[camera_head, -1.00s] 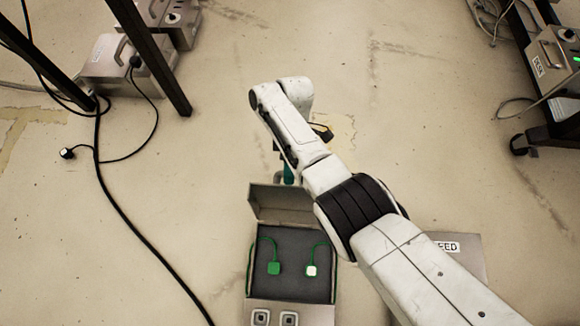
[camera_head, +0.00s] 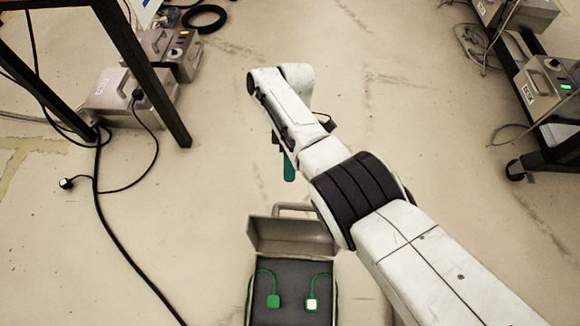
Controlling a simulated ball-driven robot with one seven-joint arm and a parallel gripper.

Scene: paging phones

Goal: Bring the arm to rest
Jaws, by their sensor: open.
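My white arm reaches up and left from the lower right, with a black band at its elbow (camera_head: 362,200). Its far end folds down over the floor. My gripper (camera_head: 286,162) shows only in part below the forearm, as dark pieces and a teal part. It is open, and I see nothing held between its jaws. It hangs above the floor, just beyond the open case.
Grey boxes (camera_head: 125,98) and a dark table leg (camera_head: 145,80) stand left, a dark cart (camera_head: 548,100) right. A black cable (camera_head: 112,225) crosses the left floor.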

